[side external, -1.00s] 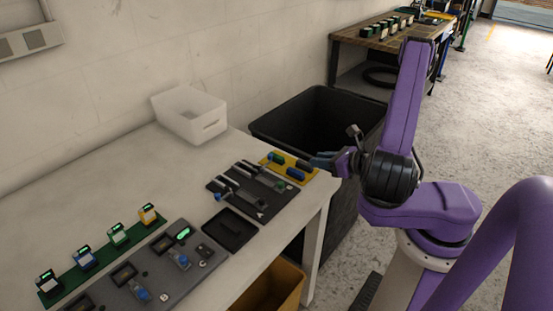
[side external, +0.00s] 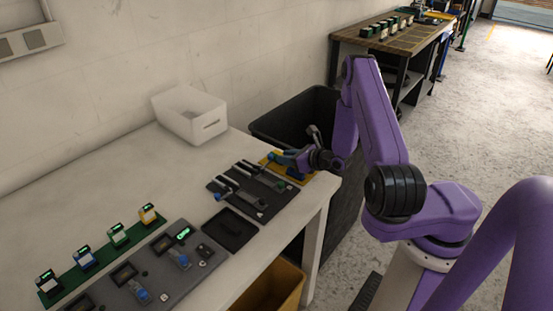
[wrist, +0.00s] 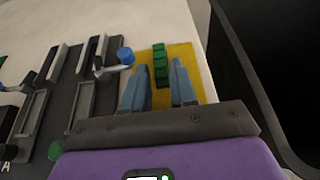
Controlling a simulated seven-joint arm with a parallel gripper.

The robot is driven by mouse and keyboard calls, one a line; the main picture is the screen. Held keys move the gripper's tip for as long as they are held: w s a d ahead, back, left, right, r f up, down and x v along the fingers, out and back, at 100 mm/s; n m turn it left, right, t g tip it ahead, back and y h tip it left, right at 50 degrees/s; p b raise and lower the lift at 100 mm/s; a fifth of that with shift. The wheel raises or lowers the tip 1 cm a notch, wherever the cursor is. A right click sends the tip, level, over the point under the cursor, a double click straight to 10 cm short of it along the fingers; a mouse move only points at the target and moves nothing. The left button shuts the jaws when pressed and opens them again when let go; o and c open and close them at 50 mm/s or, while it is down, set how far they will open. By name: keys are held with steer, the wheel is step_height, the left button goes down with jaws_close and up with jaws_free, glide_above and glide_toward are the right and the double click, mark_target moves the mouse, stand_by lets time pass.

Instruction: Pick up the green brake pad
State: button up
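The green brake pad (wrist: 160,64) is a narrow ridged green piece lying on the yellow mat (wrist: 193,60) in the wrist view. My gripper (wrist: 161,68) is open, with one blue-grey finger on each side of the pad and yellow showing between. I cannot tell how high the fingertips are above the mat. In the side view my gripper (side external: 283,158) is over the yellow mat (side external: 299,179) at the table's far right end and hides most of it, so the pad is not clear there.
A dark fixture (side external: 250,190) with clamps, a blue knob (wrist: 126,55) and a green knob (wrist: 56,150) sits left of the mat. A black bin (side external: 285,122) stands beyond the table edge. A white bin (side external: 190,117) stands at the back. The table's back middle is clear.

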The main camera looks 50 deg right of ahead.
steer(key=shift+x, duration=1.7)
steer(key=shift+c, duration=0.3)
jaws_close()
steer(key=shift+r, duration=0.1)
steer(key=shift+r, duration=0.1)
